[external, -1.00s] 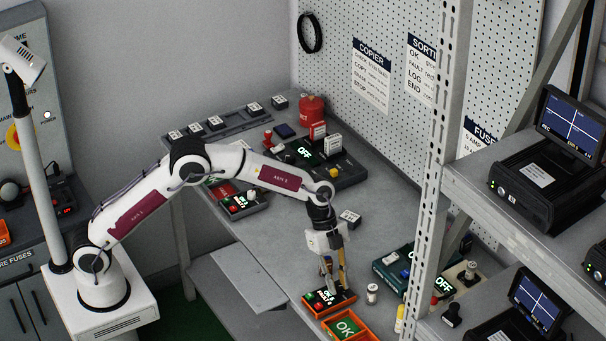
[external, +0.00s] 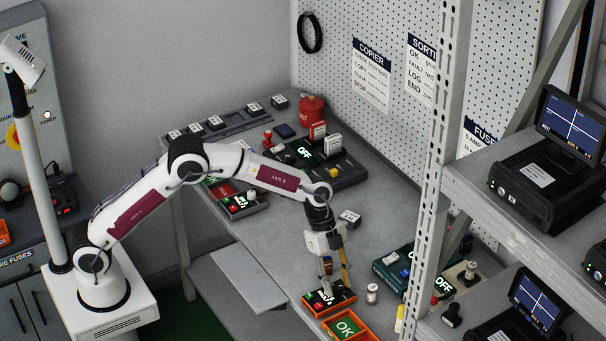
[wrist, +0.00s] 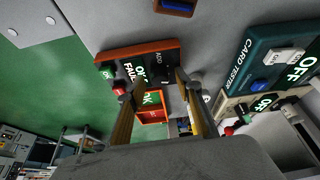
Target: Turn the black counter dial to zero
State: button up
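An orange-rimmed box (external: 344,307) with a black top, lit lettering and a red button stands at the front edge of the bench. It also shows in the wrist view (wrist: 111,56), with "OK" and "FAULT" lit and a dark, knob-like part at its right end. I cannot tell for certain whether that part is the black counter dial. My gripper (external: 337,287) is pointing down just over this box. In the wrist view my gripper's two fingers (wrist: 160,82) stand apart on either side of the dark part. Contact with it cannot be made out.
An orange tray with a green "OK" panel (external: 346,328) sits right in front of the box. A small pale cylinder (external: 372,293) stands to its right. A teal card tester (external: 389,278) is further right. A grey shelf post (external: 437,160) rises on the right.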

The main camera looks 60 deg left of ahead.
jog(key=shift+s+n+t, duration=0.15)
jog(key=shift+n+t, duration=0.65)
jog(key=shift+n, duration=1.3)
jog(key=shift+n+t+y, duration=0.3)
jog(key=shift+n+t, duration=0.1)
jog(key=shift+n, duration=0.5)
jog(key=shift+d+n+t+y, duration=0.1)
jog(key=shift+n+t+y, duration=0.25)
jog(key=shift+n, duration=0.85)
jog(key=v, duration=0.8)
jog(key=s+a+r+n+y, duration=0.1)
jog(key=s+a+r+n, duration=0.1)
jog(key=s+a, duration=0.7)
jog(key=s+a+r+n+g+y, duration=0.1)
jog(key=s+a+r+n, duration=0.1)
jog(key=s+a, duration=0.6)
jog(key=shift+s+a+r+n, duration=0.3)
jog(key=shift+s+a+n, duration=0.1)
jog(key=shift+a, duration=0.15)
jog(key=shift+g, duration=0.25)
jog(key=shift+d, duration=0.1)
